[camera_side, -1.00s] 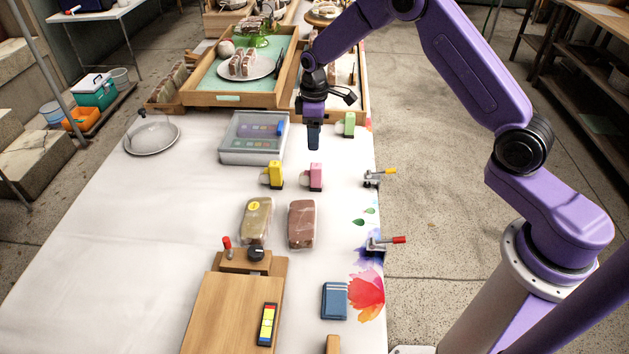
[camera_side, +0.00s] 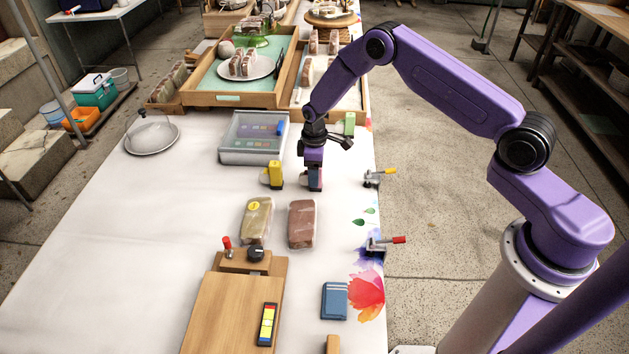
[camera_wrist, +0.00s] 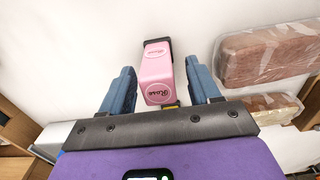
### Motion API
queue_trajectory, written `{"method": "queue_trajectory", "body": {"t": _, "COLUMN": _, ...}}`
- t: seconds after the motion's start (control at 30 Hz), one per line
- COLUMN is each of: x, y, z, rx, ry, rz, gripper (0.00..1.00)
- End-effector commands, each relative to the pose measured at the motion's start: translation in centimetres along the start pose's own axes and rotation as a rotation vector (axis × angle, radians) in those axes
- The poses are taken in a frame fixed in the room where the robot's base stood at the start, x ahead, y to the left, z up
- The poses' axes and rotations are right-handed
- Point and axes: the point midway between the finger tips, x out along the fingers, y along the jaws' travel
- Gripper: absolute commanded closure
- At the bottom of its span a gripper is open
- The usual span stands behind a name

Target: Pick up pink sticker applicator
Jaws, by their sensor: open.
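The pink sticker applicator (camera_wrist: 155,72) stands on the white table and shows in the wrist view between my two blue fingers. It has a round label on its face. My gripper (camera_wrist: 160,88) is open, with one finger on each side of the applicator and a visible gap on both sides. In the side view my gripper (camera_side: 314,178) is low over the table at the applicator's place and hides most of it. A yellow applicator (camera_side: 275,174) stands close to its left, and a green one (camera_side: 349,124) stands farther back to the right.
Two wrapped loaves, one tan (camera_side: 257,220) and one brown (camera_side: 302,223), lie just in front. A clear lidded box (camera_side: 232,157) is behind to the left. Clamps (camera_side: 373,178) grip the table's right edge.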

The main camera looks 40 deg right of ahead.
Motion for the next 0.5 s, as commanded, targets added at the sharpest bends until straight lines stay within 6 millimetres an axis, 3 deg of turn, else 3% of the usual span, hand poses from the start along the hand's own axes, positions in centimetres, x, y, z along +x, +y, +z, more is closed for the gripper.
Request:
{"method": "queue_trajectory", "body": {"t": 0.37, "x": 0.88, "y": 0.02, "z": -0.02, "rx": 0.001, "ry": 0.001, "rz": 0.001, "gripper": 0.42}}
{"method": "queue_trajectory", "body": {"t": 0.5, "x": 0.87, "y": 0.01, "z": -0.01, "rx": 0.001, "ry": 0.001, "rz": 0.001, "gripper": 0.87}}
